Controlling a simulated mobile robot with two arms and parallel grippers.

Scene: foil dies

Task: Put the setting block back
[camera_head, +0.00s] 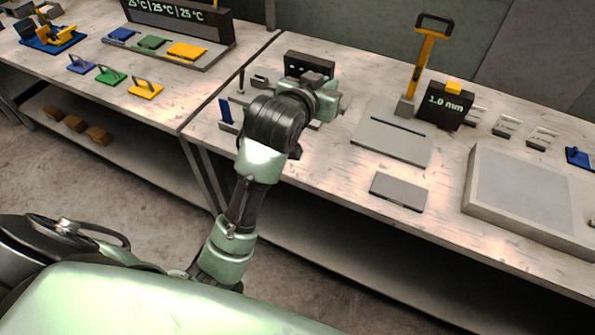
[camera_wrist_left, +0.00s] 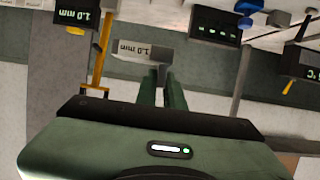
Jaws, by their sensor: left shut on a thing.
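The setting block (camera_wrist_left: 135,48) shows in the left wrist view as a pale grey piece marked 1.0 mm. My left gripper (camera_wrist_left: 162,74) is shut on one end of it, and the rest sticks out to the left of the fingers in that view. In the head view my left gripper (camera_head: 328,104) is over the back left part of the right bench (camera_head: 325,165). There the wrist covers the fingers, and I cannot make out the block. Whether the block touches anything beneath is hidden. My right gripper is not in view.
A black 1.0 mm display (camera_head: 444,106) stands beside a yellow-handled lever (camera_head: 424,62). A slotted plate (camera_head: 392,133), a grey slab (camera_head: 399,191) and a large tray (camera_head: 475,192) lie on the bench. A dark box (camera_head: 309,65) stands behind my gripper. Small metal pieces lie behind the tray.

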